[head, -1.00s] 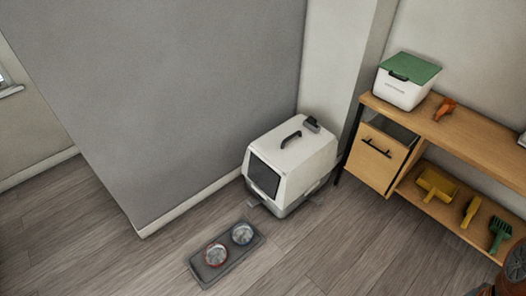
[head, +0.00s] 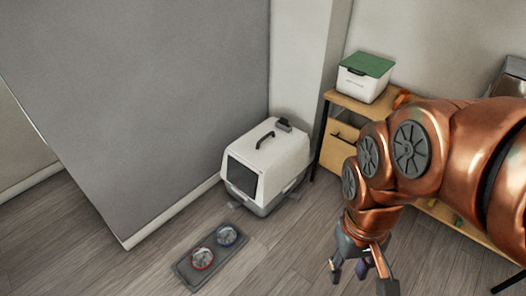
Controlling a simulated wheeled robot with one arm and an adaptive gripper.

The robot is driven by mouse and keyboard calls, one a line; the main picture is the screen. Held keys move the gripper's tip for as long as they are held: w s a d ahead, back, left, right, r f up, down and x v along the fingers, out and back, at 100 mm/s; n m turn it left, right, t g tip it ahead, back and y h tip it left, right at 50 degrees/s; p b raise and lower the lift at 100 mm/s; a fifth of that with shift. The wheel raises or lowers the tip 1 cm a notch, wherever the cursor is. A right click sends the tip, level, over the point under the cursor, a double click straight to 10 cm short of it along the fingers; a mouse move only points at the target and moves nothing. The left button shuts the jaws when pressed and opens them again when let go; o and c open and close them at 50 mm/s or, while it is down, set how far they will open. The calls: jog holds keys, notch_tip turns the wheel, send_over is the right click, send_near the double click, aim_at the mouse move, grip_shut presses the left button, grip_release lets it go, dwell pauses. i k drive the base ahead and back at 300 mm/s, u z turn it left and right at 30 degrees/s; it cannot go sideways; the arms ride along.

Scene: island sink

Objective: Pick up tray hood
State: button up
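The tray hood (head: 268,158) is the white upper cover of a litter box on the floor in the corner by the wall. It has a black handle on top and a dark front flap. It sits on the grey tray base (head: 252,207). My gripper (head: 360,278) hangs at the lower right of the head view, to the right of and nearer than the litter box, apart from it. Its fingers are spread and nothing shows between them.
A feeding tray with two bowls (head: 187,270) lies on the floor in front of the litter box. A wooden shelf unit (head: 335,150) stands to the right, partly behind my arm, with a white bin with a green lid (head: 363,77) on top. Floor at lower left is clear.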

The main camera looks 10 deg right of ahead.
aim_at(281, 152)
jog(key=u, duration=0.55)
jog(key=k, duration=0.65)
jog(key=z, duration=0.05)
jog(key=i, duration=0.55)
jog(key=z, duration=0.95)
jog(key=i, duration=1.4)
jog(key=u, duration=0.95)
jog(key=i, duration=0.4)
jog(key=u, duration=0.45)
